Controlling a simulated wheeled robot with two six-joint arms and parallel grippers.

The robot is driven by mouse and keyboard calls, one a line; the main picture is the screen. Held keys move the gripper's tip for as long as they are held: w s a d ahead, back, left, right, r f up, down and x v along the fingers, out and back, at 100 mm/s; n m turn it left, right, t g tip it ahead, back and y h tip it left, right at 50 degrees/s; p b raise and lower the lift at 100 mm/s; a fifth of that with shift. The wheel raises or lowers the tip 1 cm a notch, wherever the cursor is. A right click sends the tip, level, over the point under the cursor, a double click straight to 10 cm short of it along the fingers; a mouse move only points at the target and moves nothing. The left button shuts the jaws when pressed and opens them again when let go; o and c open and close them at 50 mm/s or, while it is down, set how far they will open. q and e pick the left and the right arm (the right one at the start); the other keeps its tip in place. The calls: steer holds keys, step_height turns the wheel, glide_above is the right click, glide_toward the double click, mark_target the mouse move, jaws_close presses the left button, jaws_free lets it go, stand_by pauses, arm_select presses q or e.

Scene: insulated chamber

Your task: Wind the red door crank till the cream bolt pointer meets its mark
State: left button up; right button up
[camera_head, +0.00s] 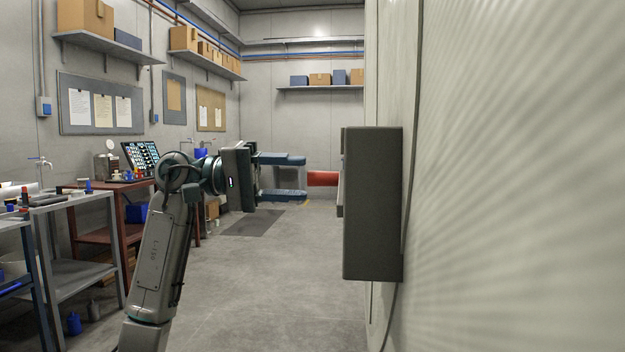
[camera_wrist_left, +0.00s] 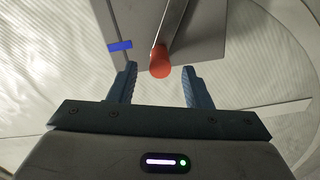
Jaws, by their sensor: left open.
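The red crank grip (camera_head: 322,179) sticks out to the left of a dark grey box (camera_head: 374,205) on the door. In the left wrist view the red grip (camera_wrist_left: 160,62) sits at the end of a metal crank arm (camera_wrist_left: 174,22), in front of a grey plate (camera_wrist_left: 138,18). My left gripper (camera_head: 303,178) is open. Its fingers, one above the other in the head view, point at the red grip. In the left wrist view the grip shows between the fingertips, not clasped. I cannot make out the cream bolt pointer or its mark. My right gripper is not in view.
The pale door (camera_head: 500,180) fills the right side. A blue strip (camera_wrist_left: 120,45) is on the plate's left edge. A grey bench (camera_head: 75,200) and a red-brown table (camera_head: 110,186) with a screen stand at the left. The floor (camera_head: 270,285) between is clear.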

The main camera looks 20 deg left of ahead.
arm_select(q)
steer(key=shift+v, duration=2.9)
